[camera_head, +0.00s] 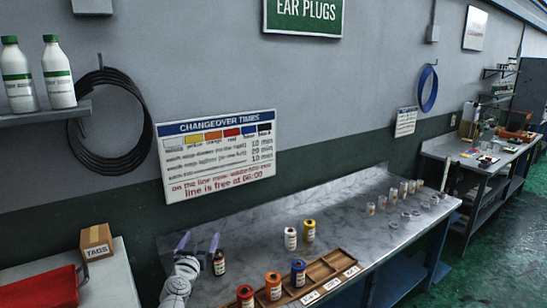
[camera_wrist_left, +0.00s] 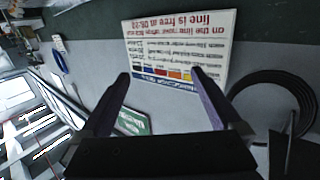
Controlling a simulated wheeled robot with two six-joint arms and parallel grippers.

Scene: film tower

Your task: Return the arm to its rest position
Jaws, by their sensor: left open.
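My left gripper (camera_head: 200,238) points upward over the left end of the steel bench (camera_head: 375,210), its two purple fingers spread with nothing between them. In the left wrist view the open fingers (camera_wrist_left: 160,74) frame the upside-down changeover times board (camera_wrist_left: 185,45), with no object held. The same board (camera_head: 218,155) hangs on the wall in the head view. A small dark brown bottle (camera_head: 219,263) stands just right of the gripper; whether they touch I cannot tell. My right gripper is not in view.
A wooden tray (camera_head: 322,268) borders red (camera_head: 245,296), orange (camera_head: 273,287) and blue (camera_head: 298,273) containers. White (camera_head: 290,239) and yellow (camera_head: 309,231) ones stand behind. Several small cups (camera_head: 403,190) stand at the bench's right. A tags box (camera_head: 96,241) and red bin (camera_head: 42,289) are left.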

